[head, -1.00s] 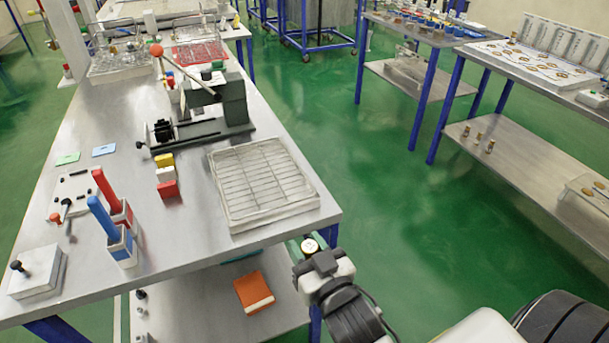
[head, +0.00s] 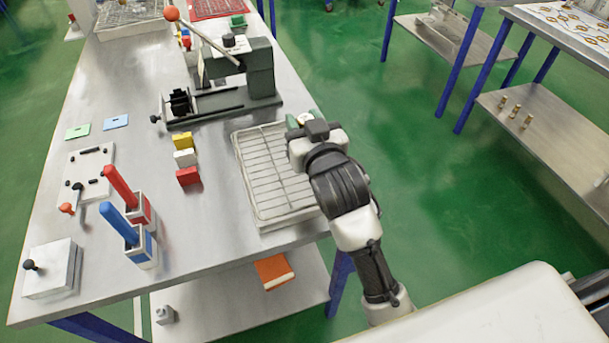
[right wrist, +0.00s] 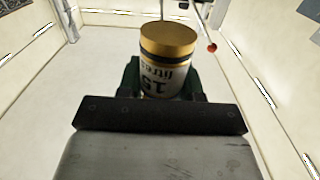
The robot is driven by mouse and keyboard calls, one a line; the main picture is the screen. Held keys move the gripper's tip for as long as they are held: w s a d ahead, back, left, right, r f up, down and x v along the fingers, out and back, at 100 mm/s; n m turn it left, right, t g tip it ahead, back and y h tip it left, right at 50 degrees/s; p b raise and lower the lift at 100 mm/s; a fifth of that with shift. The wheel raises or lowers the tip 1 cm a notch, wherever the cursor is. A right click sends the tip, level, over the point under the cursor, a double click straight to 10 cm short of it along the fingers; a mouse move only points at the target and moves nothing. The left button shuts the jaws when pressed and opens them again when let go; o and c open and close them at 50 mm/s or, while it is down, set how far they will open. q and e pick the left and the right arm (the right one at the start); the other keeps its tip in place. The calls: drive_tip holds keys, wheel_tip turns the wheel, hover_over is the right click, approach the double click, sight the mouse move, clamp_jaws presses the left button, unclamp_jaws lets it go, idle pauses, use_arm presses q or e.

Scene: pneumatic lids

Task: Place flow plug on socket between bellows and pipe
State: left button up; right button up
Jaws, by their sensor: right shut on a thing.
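My right gripper (head: 304,120) is over the right edge of the wire rack tray on the near table. It is shut on the flow plug (right wrist: 166,72), a short cylinder with a gold cap and a white, upside-down "15 litres" label. In the right wrist view the plug stands between green fingers. A grey-green lever machine (head: 235,85) stands further back on the table; its black ridged part (head: 180,103) may be the bellows. I cannot pick out the socket or pipe for sure. My left gripper is not in view.
The white wire rack tray (head: 240,170) lies on the table. Yellow, white and red blocks (head: 188,177) stand left of it. Green floor is free to the right.

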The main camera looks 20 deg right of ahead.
drive_tip(key=s+f, duration=0.1)
drive_tip(key=s, duration=0.1)
drive_tip(key=s+a+f, duration=0.1)
drive_tip(key=s, duration=0.1)
drive_tip(key=s+f, duration=0.1)
drive_tip(key=s, duration=0.1)
drive_tip(key=shift+a+f, duration=0.4)
drive_tip(key=shift+f, duration=1.95)
drive_tip(key=shift+f, duration=0.15)
drive_tip(key=o, duration=1)
